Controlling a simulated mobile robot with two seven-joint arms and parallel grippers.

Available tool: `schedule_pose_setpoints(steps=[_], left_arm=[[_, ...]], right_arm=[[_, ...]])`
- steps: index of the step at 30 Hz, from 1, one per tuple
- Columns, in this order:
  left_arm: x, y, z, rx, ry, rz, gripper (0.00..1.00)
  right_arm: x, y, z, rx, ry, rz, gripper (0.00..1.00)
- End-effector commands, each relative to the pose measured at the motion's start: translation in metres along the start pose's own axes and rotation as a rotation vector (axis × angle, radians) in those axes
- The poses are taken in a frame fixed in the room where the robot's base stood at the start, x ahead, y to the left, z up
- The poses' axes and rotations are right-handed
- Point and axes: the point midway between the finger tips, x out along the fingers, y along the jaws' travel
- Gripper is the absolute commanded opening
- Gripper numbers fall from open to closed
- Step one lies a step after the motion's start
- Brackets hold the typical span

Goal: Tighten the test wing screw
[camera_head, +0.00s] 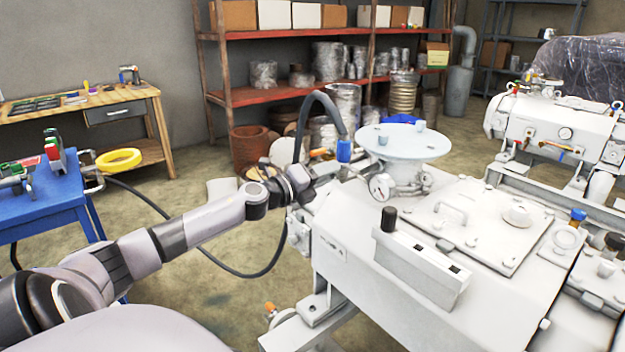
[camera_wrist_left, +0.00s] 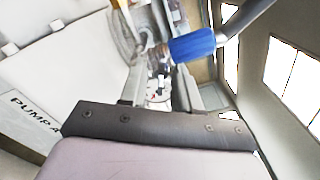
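My left gripper (camera_head: 303,183) is at the near left side of the white pump machine (camera_head: 345,225), close below the blue hose fitting (camera_head: 344,150). In the left wrist view its two fingers (camera_wrist_left: 160,92) stand apart. A small metal part (camera_wrist_left: 159,58) shows beyond and between them. It may be the wing screw, but it is too small and blurred to be sure. No contact between it and the fingers is visible. The blue fitting (camera_wrist_left: 193,46) crosses in front, above the right finger. My right gripper is in neither view.
A black hose (camera_head: 309,108) arches down to the fitting near my gripper. A pressure gauge (camera_head: 381,186) and a pale round flange (camera_head: 405,141) stand just right of it. A blue table (camera_head: 45,200) is at the left. The floor between is mostly clear.

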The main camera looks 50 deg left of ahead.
Motion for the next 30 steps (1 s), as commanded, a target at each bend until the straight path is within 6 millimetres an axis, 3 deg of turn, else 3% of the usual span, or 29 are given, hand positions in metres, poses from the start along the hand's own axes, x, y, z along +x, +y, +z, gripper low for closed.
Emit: schedule_pose_setpoints(steps=[18,30], left_arm=[[-0.052,0.001,-0.001,0.0,0.003,0.003,0.32],[-0.065,0.001,0.0,0.001,0.002,0.002,0.32]], right_arm=[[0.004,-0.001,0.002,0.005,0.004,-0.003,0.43],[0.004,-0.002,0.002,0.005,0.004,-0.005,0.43]])
